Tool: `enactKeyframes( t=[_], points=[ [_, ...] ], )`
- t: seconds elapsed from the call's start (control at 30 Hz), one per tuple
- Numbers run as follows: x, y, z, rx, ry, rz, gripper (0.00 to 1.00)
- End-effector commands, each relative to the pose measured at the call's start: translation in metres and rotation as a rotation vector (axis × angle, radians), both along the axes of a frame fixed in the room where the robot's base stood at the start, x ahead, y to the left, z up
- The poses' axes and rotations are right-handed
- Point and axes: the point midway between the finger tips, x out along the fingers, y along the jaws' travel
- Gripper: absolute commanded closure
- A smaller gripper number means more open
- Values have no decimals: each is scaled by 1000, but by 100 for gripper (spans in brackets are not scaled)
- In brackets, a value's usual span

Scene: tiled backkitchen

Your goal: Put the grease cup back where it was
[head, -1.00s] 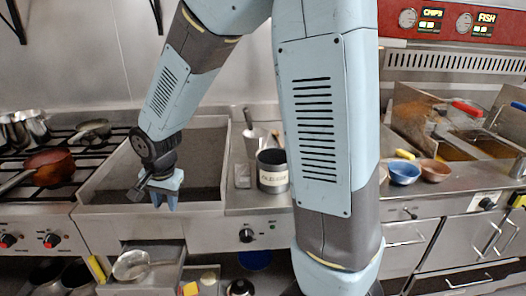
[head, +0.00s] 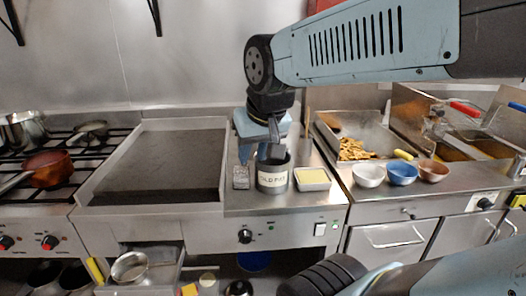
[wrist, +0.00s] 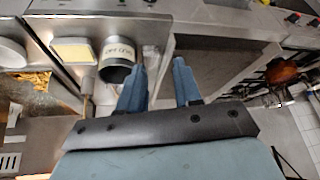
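A dark metal cup with a white label (head: 273,187) stands upright on the steel counter right of the griddle; it also shows in the wrist view (wrist: 116,72). I cannot tell whether it is the grease cup. A round metal pan or cup (head: 130,266) sits at an open drawer under the griddle. My gripper (head: 271,150) is over the labelled cup's back edge in the head view. In the wrist view my gripper (wrist: 160,80) has its fingers apart with nothing between them, and the cup is just beyond the left finger. Whether they touch is unclear.
A grey block (head: 241,177) and a pale square tray (head: 312,179) flank the labelled cup. White (head: 368,176), blue (head: 403,174) and brown bowls stand farther right, before a tray of fries (head: 356,150). The griddle surface (head: 160,165) is clear.

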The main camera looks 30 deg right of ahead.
Motion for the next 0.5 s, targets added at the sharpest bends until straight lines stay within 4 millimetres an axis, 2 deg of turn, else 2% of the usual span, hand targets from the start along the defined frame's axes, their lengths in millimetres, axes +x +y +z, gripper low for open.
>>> enactKeyframes(
  t=[0.1,0.2,0.5],
  points=[
    [-17,-8,6,-19,-20,35,67],
    [-25,-7,7,-29,-26,54,67],
    [-27,-8,8,-33,-27,63,67]
  ],
)
